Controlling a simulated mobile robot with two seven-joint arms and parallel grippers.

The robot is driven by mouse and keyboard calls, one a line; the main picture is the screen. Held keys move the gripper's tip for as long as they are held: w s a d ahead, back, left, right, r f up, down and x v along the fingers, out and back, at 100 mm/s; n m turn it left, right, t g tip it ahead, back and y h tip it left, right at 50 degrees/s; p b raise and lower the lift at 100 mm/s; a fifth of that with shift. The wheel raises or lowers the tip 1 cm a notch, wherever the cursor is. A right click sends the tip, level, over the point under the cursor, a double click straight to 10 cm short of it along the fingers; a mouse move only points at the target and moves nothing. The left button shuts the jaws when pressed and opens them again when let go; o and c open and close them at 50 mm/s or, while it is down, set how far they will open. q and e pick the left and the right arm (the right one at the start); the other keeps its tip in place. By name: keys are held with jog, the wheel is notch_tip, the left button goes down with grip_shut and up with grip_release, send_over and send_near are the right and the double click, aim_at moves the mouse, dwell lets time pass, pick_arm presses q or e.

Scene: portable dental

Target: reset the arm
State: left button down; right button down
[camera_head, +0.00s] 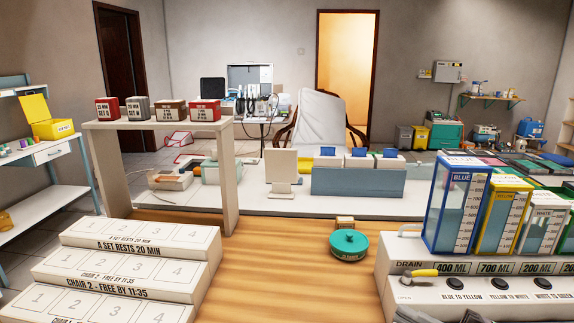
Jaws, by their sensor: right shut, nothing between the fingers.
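Only a grey part of my right gripper (420,315) shows, at the bottom edge on the right, in front of the drain unit (400,268). It is shut and empty, and most of it is cut off by the frame. My left gripper is not in view. A round teal object (349,246) sits on the wooden table (290,265), left of the drain unit, with a small tan block (345,221) behind it. Neither is touched by a gripper.
The drain unit carries blue (452,210), yellow (500,222) and white (541,220) tanks. A stepped white rack (140,255) stands at left, below a shelf (150,125) with several small labelled boxes. The middle of the wooden table is clear.

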jog(key=s+f+m+h, duration=0.3)
jog(key=f+m, duration=0.3)
jog(key=f, duration=0.3)
jog(key=s+d+f+m+h, duration=0.1)
jog(key=s+f+m+h, duration=0.3)
jog(key=f+m, duration=0.3)
jog(key=s+f+m+g+h, duration=0.1)
jog(key=s+f+m+h, duration=0.3)
jog(key=f, duration=0.8)
jog(key=m+h, duration=0.2)
jog(key=shift+s+d+f+m, duration=0.25)
jog(key=shift+d+f+m, duration=0.05)
